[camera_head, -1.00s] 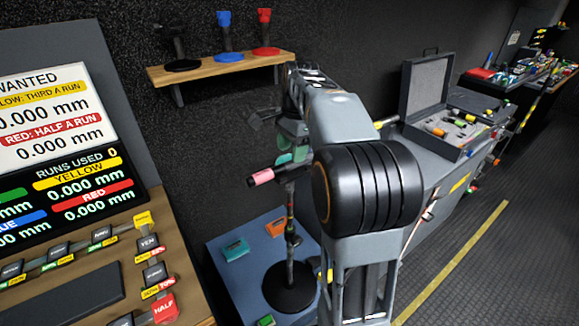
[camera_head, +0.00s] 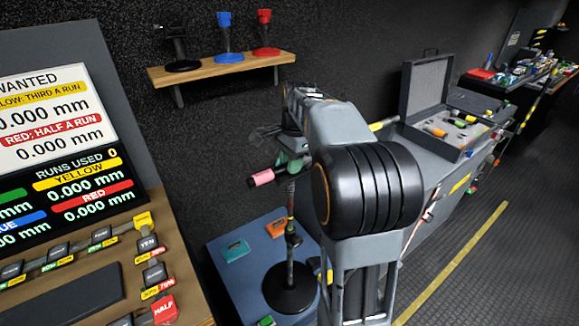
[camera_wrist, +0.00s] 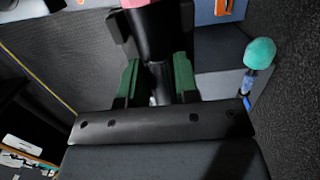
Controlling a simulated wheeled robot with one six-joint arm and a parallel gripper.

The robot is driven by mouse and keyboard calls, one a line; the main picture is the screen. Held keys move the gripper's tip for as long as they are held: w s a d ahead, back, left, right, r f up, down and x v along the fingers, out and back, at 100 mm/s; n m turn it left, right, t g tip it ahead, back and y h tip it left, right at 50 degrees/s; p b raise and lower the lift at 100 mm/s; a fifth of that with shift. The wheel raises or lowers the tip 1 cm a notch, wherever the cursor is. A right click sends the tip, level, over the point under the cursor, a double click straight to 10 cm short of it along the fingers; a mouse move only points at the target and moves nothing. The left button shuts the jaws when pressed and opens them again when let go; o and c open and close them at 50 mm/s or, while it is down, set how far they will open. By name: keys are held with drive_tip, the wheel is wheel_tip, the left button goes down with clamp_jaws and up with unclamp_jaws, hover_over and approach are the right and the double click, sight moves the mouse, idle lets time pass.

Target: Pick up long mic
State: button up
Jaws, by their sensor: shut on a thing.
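The long mic is a black tube with a pink band (camera_head: 262,177), lying roughly level at the top of a dark stand (camera_head: 289,250). In the wrist view the mic's black body (camera_wrist: 153,35) runs between my gripper's green finger pads (camera_wrist: 157,80), with pink at the upper edge. My gripper (camera_head: 290,158) is shut on the mic, which is still by the top of the stand. My arm hides the far part of the mic in the head view. I cannot tell whether it still touches the stand.
The stand's round base rests on a blue-grey top with a teal box (camera_head: 236,250) and an orange box (camera_head: 276,228). A wooden shelf (camera_head: 225,68) with small stands is above. A teal-headed object (camera_wrist: 259,53) is close by at right in the wrist view. An open case (camera_head: 425,90) stands right.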

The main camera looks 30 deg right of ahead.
clamp_jaws()
